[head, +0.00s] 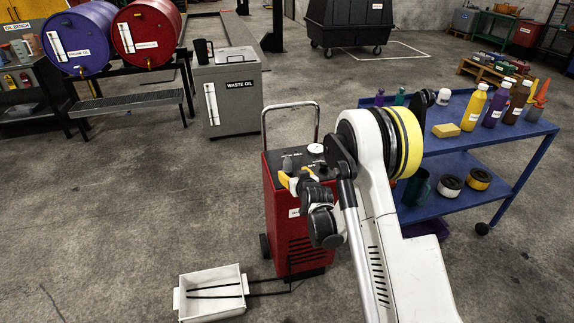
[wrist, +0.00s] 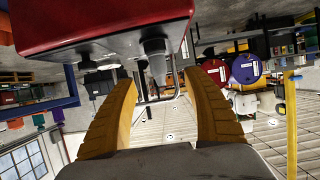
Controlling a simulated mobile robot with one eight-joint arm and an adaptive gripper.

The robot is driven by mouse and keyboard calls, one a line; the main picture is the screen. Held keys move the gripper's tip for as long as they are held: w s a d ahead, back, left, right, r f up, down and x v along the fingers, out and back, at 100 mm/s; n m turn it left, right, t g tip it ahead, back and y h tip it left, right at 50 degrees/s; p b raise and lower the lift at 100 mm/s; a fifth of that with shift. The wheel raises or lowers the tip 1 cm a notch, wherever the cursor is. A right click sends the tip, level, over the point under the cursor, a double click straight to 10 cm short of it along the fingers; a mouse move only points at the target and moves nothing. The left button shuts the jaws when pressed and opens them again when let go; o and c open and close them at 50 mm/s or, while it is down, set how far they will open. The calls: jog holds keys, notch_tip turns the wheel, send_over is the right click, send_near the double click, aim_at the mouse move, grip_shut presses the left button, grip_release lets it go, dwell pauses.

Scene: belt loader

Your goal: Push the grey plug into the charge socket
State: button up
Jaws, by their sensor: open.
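A red wheeled machine (head: 297,230) stands mid-floor with a dark top, a gauge and a tall handle. My gripper (head: 297,175) is at the near edge of that top, yellow fingers apart. In the wrist view the picture is upside down, and my open gripper (wrist: 161,80) has nothing clamped in it. A grey plug-like fitting (wrist: 155,55) projects from the machine's top and lies in line with the gap between the fingers. I cannot tell whether the fingers touch it or how far it sits in. The charge socket is not clearly seen; my arm hides part of the top.
A white crate (head: 236,277) lies on the floor at the machine's front left, with dark hoses running to it. A blue cart (head: 475,150) with bottles stands close on the right. A waste oil cabinet (head: 240,90) stands behind. Floor on the left is clear.

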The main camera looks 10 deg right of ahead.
aim_at(289, 168)
jog(key=x, duration=0.2)
jog(key=b+x, duration=0.1)
jog(key=x, duration=0.2)
jog(key=shift+f+b, duration=0.3)
jog(key=b+x, duration=0.2)
jog(key=x, duration=0.3)
jog(key=shift+d+r+b, duration=0.1)
jog(key=shift+d+b, duration=0.2)
jog(key=shift+b, duration=0.1)
jog(key=shift+w, duration=0.5)
grip_shut()
